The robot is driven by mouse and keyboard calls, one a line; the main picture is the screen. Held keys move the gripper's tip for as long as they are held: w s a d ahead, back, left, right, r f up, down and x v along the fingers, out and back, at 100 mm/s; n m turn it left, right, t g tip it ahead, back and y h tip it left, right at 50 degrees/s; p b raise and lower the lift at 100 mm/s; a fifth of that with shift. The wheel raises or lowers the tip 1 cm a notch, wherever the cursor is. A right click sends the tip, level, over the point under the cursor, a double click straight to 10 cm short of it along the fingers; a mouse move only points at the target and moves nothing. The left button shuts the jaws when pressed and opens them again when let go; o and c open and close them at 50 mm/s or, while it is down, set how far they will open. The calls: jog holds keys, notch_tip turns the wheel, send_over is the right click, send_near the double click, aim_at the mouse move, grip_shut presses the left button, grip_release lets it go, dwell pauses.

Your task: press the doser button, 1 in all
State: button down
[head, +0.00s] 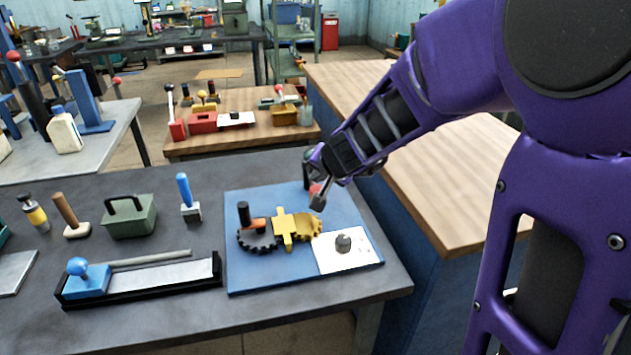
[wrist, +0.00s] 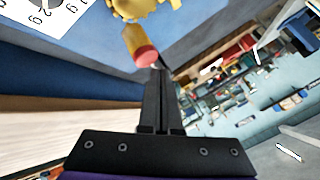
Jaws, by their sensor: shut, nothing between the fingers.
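A blue board (head: 240,275) lies on the dark bench and carries gears, a yellow block and a white dial plate. A short cylinder with a red end, which looks like the doser button (wrist: 145,54), stands at the board's far side; in the head view its red part (head: 314,188) shows just beside my gripper, partly hidden by it. My gripper (head: 318,203) is shut and empty, over the board's far right part. In the wrist view the shut fingertips (wrist: 159,72) are close to the red end. I cannot tell whether they touch it.
The white dial plate (head: 330,262) with its dark knob is at the board's near right. A yellow gear (head: 308,227) and an orange-based handle (head: 246,217) stand left of it. A wooden bench (head: 450,200) is to the right.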

aim_at(318, 191)
jog(key=shift+f+b, duration=0.4)
jog(key=shift+b, duration=0.1)
jog(key=shift+f+b, duration=0.5)
dwell(0.8)
jog(key=shift+r, duration=0.1)
jog(key=shift+r+p, duration=0.8)
jog(key=shift+p, duration=0.05)
notch_tip(318, 191, up, 5)
jog(key=p, duration=0.4)
jog(key=shift+p, duration=0.4)
